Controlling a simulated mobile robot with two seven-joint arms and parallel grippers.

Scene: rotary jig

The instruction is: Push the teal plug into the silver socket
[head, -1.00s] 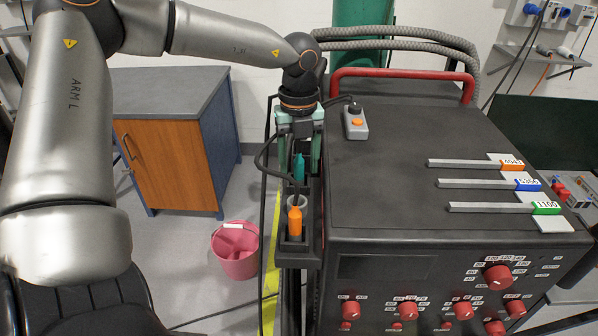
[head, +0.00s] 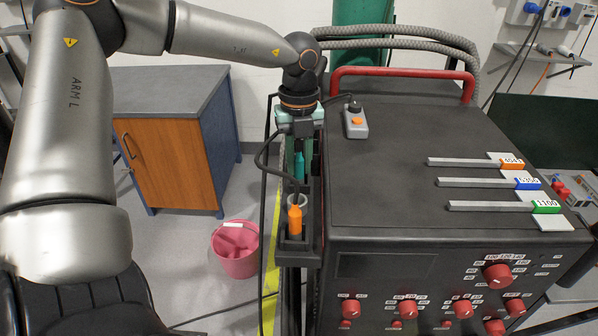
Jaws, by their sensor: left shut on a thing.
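The teal plug (head: 299,166) is upright below my left gripper (head: 300,150), at the narrow black rack on the left side of the dark cabinet. My left gripper points down and is shut on the teal plug; its fingertips are partly hidden. The silver socket (head: 297,199) shows as a grey ring just in front of the plug, partly covered by an orange plug. I cannot tell whether the teal plug touches the socket. My right gripper is not in view.
The orange plug (head: 294,220) stands in the front of the rack, close to the socket. A black cable loops beside my left gripper. A grey box with an orange button (head: 355,122) sits on the cabinet top (head: 390,180). A pink bucket (head: 236,250) is on the floor.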

